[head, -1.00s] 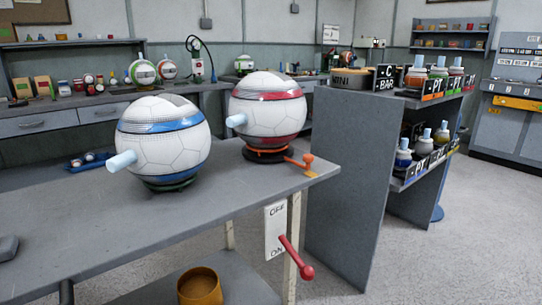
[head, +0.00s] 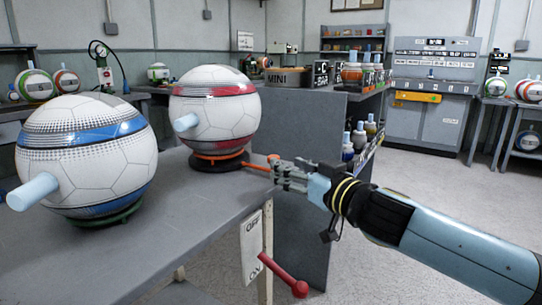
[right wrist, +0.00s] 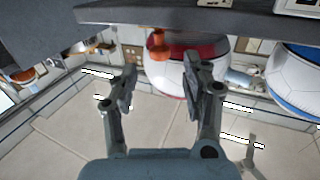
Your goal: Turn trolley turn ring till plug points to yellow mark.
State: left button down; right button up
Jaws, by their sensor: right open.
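A white ball with a red band (head: 215,112) sits on the turn ring (head: 218,163), an orange and black ring at the table's far edge. An orange handle ends in a knob (head: 273,158), partly hidden behind my right gripper (head: 277,172). In the right wrist view the knob (right wrist: 158,45) shows beyond and between the two open fingers (right wrist: 162,80), apart from them. My right gripper is open and empty. No yellow mark can be made out near the ring. My left gripper is out of view.
A blue-banded ball (head: 88,155) stands nearer on the same grey table (head: 180,225). A red lever (head: 285,275) with an OFF/ON plate (head: 251,245) sticks out below the table edge. A grey shelf unit (head: 300,130) stands close behind my right gripper. Floor at right is clear.

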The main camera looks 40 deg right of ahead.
aim_at(272, 156)
jog(key=shift+w+p, duration=0.35)
jog(key=shift+w, duration=2.85)
grip_shut()
jog(key=shift+w+a+f, duration=0.1)
